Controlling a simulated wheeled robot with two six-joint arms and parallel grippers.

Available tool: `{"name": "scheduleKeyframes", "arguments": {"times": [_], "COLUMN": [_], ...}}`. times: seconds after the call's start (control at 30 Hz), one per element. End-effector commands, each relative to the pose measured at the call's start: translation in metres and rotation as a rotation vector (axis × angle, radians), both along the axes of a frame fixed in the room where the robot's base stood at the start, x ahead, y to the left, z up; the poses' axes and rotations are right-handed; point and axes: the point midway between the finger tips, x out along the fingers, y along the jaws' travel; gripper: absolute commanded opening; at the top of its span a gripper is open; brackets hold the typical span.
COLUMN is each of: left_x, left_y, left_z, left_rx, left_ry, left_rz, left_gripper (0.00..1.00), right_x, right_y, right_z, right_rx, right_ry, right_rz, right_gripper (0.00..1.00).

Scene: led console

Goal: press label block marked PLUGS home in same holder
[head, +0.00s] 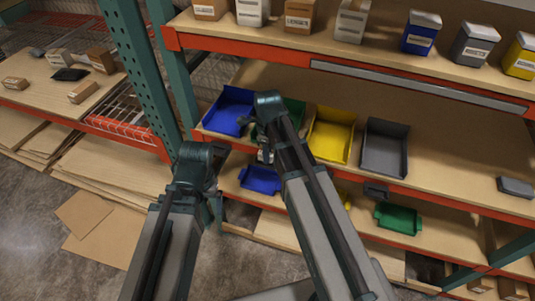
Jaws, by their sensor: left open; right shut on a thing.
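My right gripper (264,155) hangs down at the red front edge of the middle shelf, in front of the green bin (294,108). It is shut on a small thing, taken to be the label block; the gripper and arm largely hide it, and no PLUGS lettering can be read. The holder is not distinguishable behind the gripper, so I cannot tell how far in the block sits. My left gripper (216,200) is open and empty, to the left of and lower than the right one, in front of the shelf unit.
Blue (229,109), yellow (331,134) and grey (385,147) bins stand on the middle shelf beside the green one. A blue bin (260,179) and a green bin (398,218) are on the shelf below. A green upright post (140,75) stands left. The middle shelf's right part is mostly clear.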

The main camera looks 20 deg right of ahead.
Motion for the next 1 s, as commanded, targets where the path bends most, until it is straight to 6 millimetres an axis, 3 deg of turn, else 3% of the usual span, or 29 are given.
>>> {"name": "scheduleKeyframes", "arguments": {"times": [1.0], "left_x": [0.000], "left_y": [0.000], "left_z": [-0.012], "left_rx": [0.000], "left_ry": [0.000], "left_rz": [0.000], "left_gripper": [0.93], "right_x": [0.000], "right_y": [0.000], "right_z": [-0.011], "right_rx": [0.000], "right_ry": [0.000], "right_rz": [0.000], "right_gripper": [0.00]}}
